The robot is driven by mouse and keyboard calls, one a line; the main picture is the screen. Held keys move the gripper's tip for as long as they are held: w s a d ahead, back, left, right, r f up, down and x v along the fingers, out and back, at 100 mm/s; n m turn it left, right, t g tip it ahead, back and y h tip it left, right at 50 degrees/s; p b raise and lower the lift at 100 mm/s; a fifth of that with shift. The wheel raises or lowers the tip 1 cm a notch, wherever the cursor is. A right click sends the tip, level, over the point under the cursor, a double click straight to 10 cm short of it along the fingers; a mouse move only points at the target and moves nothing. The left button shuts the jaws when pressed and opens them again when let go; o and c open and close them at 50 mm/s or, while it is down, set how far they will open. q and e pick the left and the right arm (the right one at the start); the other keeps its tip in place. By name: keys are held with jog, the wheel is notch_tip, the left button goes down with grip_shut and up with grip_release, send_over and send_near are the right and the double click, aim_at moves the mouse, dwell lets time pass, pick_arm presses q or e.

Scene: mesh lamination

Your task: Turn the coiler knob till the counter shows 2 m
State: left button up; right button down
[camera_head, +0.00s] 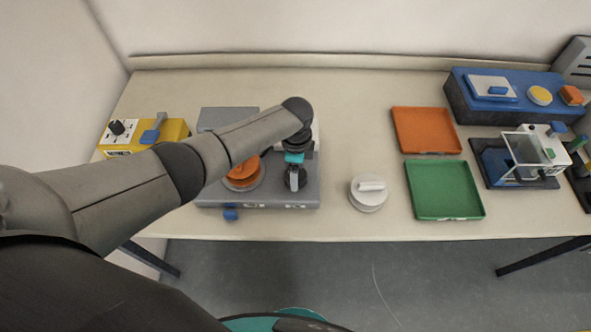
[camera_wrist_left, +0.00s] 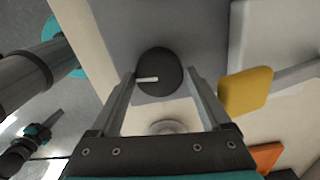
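The coiler (camera_head: 270,195) is a grey base on the table with an orange spool (camera_head: 242,172). Its round black knob (camera_head: 293,178) is at the base's front right; in the left wrist view the knob (camera_wrist_left: 160,72) has a white mark pointing left. My left gripper (camera_wrist_left: 162,75) points down over it, fingers apart, one on each side of the knob; contact is unclear. I cannot make out the counter or its reading; my arm covers part of the coiler. What looks like my right gripper (camera_wrist_left: 37,133) is small at the left wrist view's lower left, finger state unclear.
A yellow box with a black dial (camera_head: 117,128) stands left of the coiler. A white round lidded piece (camera_head: 369,193) is to its right, then an orange tray (camera_head: 427,131) and a green tray (camera_head: 444,190). A yellow block (camera_wrist_left: 246,92) is close to my left gripper's finger.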

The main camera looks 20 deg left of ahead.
pick_arm(q)
jog(key=shift+o, duration=1.3)
